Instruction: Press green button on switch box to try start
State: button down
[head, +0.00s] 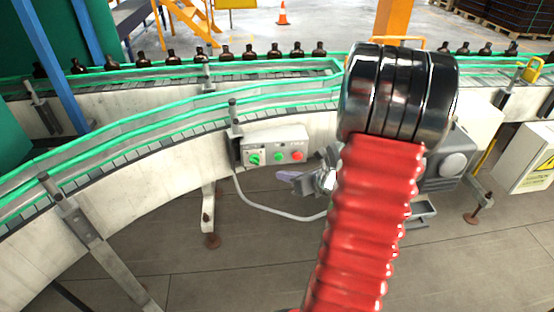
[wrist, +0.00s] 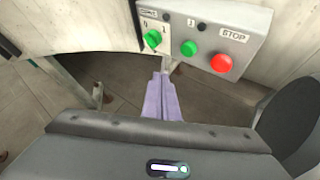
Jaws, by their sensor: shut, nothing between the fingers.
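The switch box (head: 272,147) is a light grey box fixed to the side of the conveyor. It carries a green rotary knob (wrist: 153,39), a green button (wrist: 189,48) in the middle and a red button (wrist: 221,63) beside a STOP label. In the head view the green button (head: 278,157) sits between the knob and the red button. My gripper (wrist: 162,78) is shut and empty, its purple fingers together below the box and apart from it in the picture. In the head view my gripper (head: 288,176) shows just below the box, partly hidden by my arm.
A curved conveyor (head: 150,122) with green rails runs behind the box, and amber bottles (head: 225,52) stand in a row on the far belt. A grey cable (head: 262,207) hangs from the box. Conveyor legs (head: 208,205) stand below. The floor (head: 260,255) in front is clear.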

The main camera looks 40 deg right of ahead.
jog(key=shift+w+d, duration=0.7)
jog(key=shift+w, duration=0.35)
jog(key=shift+w+d, duration=0.7)
jog(key=shift+w, duration=0.3)
jog(key=shift+w+d, duration=0.5)
jog(key=shift+w, duration=0.15)
dwell(1.6)
dwell(0.4)
jog(key=shift+s+a+r, duration=0.1)
jog(key=shift+s+a, duration=0.4)
jog(key=shift+s, duration=0.25)
jog(key=s+a, duration=0.1)
jog(key=s, duration=0.1)
jog(key=s+a, duration=0.2)
dwell(0.6)
jog(key=shift+s+d, duration=0.1)
dwell(0.6)
